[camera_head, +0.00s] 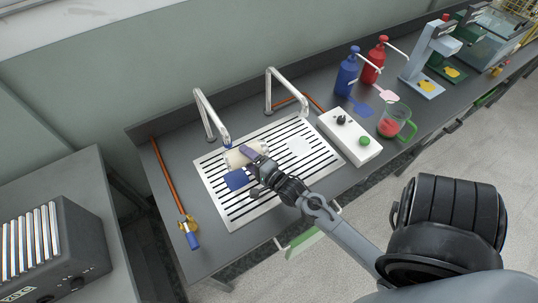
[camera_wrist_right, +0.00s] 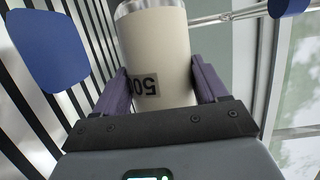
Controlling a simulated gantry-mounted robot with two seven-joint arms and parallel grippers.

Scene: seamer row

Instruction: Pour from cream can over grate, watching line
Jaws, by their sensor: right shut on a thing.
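A cream can (camera_head: 240,155) lies tilted nearly on its side above the grate (camera_head: 223,203), its one end toward the left. My right gripper (camera_head: 256,158) is shut on it. The white grate has dark slots. A blue patch (camera_head: 236,180) lies on the grate just below the can; it also shows in the right wrist view (camera_wrist_right: 48,50). My left gripper is not in view.
Two curved metal taps (camera_head: 208,112) stand behind the grate. A white control box (camera_head: 350,137) with a green button is to the right, beside a glass mug (camera_head: 393,121) with red contents. A blue-ended orange rod (camera_head: 168,185) lies left. Blue and red bottles (camera_head: 347,72) stand at the back.

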